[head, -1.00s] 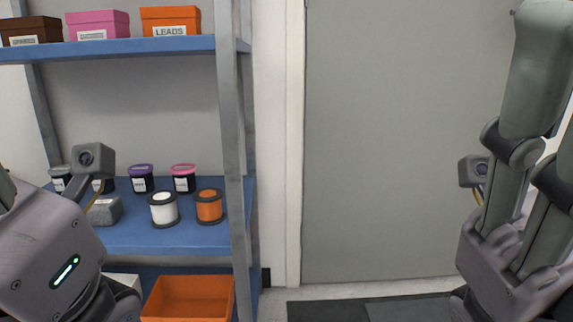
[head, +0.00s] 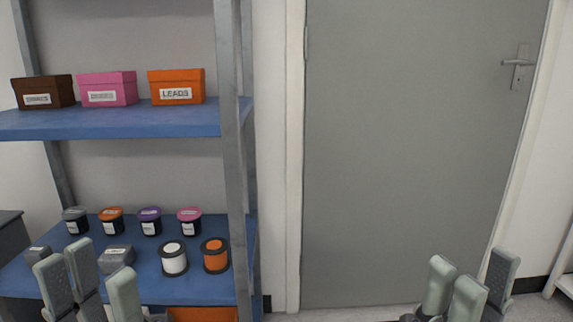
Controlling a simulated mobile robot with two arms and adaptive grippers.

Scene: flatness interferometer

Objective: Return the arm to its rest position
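My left gripper (head: 88,272) is at the bottom left of the head view, fingers pointing up and spread apart, with nothing seen between them. It stands in front of the shelf unit's lower blue shelf (head: 200,287). My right gripper (head: 472,270) is at the bottom right, also with its fingers up and apart and nothing seen between them. It stands in front of the lower part of the grey door (head: 410,150). The lower parts of both grippers and both arms are out of view or cut off by the bottom edge.
The lower shelf holds several lidded jars, a white spool (head: 173,259), an orange spool (head: 215,256) and grey blocks. The upper shelf (head: 130,123) holds a brown, a pink and an orange box (head: 176,88). An orange bin (head: 203,315) is below. The space before the door looks clear.

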